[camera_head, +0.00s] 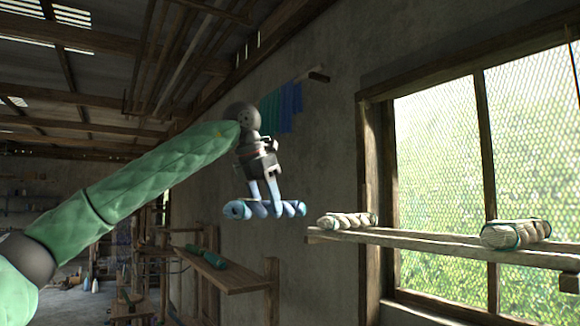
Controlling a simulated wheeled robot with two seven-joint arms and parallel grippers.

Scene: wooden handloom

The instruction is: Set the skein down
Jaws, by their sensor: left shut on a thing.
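A blue and white skein (291,208) hangs level in the air in the middle of the head view. My left gripper (266,200) points down and is shut on this skein, with its two fingers over the skein's middle. The skein is left of the end of a wooden shelf (400,239), with a gap between them. My right gripper is not in view.
On the shelf by the window lie a cream skein (347,220) near the left end and a larger cream skein with green ends (516,233) further right. Shelf between them is bare. A lower bench (237,280) at the left holds green skeins (207,256). Blue-green cloth (283,107) hangs on the wall.

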